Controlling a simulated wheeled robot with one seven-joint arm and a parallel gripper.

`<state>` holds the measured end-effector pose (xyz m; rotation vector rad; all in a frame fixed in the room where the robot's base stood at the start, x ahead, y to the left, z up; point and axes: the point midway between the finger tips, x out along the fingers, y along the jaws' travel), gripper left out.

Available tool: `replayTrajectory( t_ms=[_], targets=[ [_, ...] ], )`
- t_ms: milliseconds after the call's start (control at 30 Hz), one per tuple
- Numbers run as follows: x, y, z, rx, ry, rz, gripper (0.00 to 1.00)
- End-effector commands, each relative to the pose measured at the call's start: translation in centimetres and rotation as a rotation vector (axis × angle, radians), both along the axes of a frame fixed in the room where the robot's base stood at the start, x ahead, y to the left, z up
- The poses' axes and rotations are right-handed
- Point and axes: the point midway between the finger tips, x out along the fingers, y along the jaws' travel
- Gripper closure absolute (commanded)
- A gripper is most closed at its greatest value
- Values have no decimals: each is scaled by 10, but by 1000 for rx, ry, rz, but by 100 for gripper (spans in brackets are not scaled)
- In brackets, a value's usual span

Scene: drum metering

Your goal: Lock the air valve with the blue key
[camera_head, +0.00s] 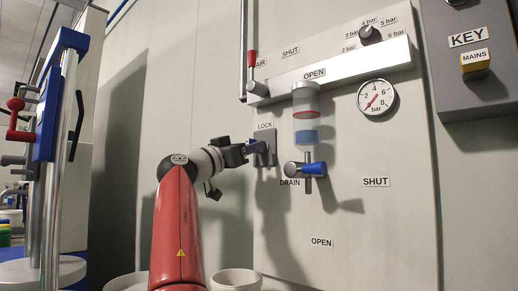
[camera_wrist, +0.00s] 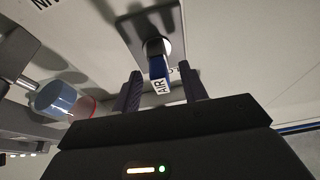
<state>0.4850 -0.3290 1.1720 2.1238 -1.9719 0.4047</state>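The blue key (camera_wrist: 158,68) with a white AIR tag is at the round face of the grey lock plate (camera_wrist: 168,22) in the wrist view. The lock plate (camera_head: 268,148) also shows under the LOCK label in the head view. My gripper (camera_wrist: 162,70) is open, with one finger on each side of the key and a gap to both. In the head view my gripper (camera_head: 253,147) is close to the plate and hides the key. The air valve's red handle (camera_head: 252,59) stands upright, above and left of the lock.
A clear cylinder (camera_head: 306,118) with blue liquid hangs right of the lock, above a blue drain handle (camera_head: 311,169). A pressure gauge (camera_head: 377,97) and a dark knob (camera_head: 370,34) are further right. A dark KEY box (camera_head: 490,90) is at the right edge.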

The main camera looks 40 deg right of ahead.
Motion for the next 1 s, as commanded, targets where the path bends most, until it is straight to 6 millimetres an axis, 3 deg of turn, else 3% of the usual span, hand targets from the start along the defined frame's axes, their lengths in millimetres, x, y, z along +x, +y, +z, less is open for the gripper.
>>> replayTrajectory(
  t_ms=[267,500,700,1000],
  targets=[
    [0,9,-6,-1,-2,2,57],
    [-3,48,-22,-1,-1,3,57],
    [-4,69,-28,0,0,2,57],
    [-5,73,-27,0,0,0,57]
  ],
)
